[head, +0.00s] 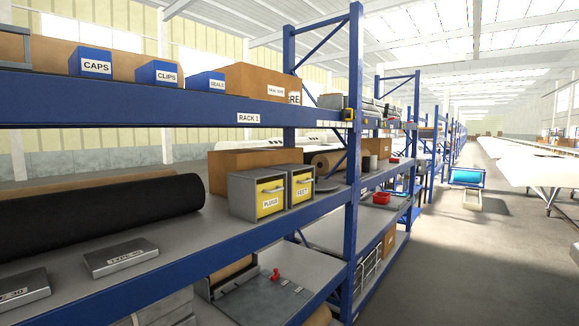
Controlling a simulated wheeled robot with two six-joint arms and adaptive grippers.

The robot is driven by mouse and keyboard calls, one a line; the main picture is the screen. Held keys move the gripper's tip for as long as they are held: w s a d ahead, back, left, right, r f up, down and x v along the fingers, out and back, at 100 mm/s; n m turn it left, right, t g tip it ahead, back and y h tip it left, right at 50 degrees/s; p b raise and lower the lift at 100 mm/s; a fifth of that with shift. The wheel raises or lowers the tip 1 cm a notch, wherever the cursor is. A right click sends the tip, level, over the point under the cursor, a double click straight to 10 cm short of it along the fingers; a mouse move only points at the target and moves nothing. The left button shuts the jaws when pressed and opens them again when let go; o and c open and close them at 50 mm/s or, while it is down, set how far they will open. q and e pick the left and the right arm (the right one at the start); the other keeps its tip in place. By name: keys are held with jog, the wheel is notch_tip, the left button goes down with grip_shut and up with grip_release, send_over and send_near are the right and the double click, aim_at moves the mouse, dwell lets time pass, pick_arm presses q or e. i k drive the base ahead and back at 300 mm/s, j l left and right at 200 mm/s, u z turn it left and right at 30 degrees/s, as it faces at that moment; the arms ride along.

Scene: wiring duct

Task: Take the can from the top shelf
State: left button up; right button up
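I cannot make out a can on this shelf. Neither of my grippers is in view.
The middle shelf holds a black roll (110,215), flat grey cases (120,257) and yellow-fronted drawers marked PLUGS (270,197) and FEET (302,187). A blue upright (353,170) ends the bay. The aisle floor (460,260) at right is mostly clear.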

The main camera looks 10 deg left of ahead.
aim_at(294, 96)
jog(key=i+l+u, duration=0.25)
jog(key=i+u, duration=0.2)
jog(key=i+l+u, duration=0.3)
jog(key=u, duration=0.15)
jog(key=i+l+u, duration=0.25)
jog(key=l+u, duration=0.2)
jog(key=i+l+u, duration=0.2)
jog(key=l+u, duration=0.3)
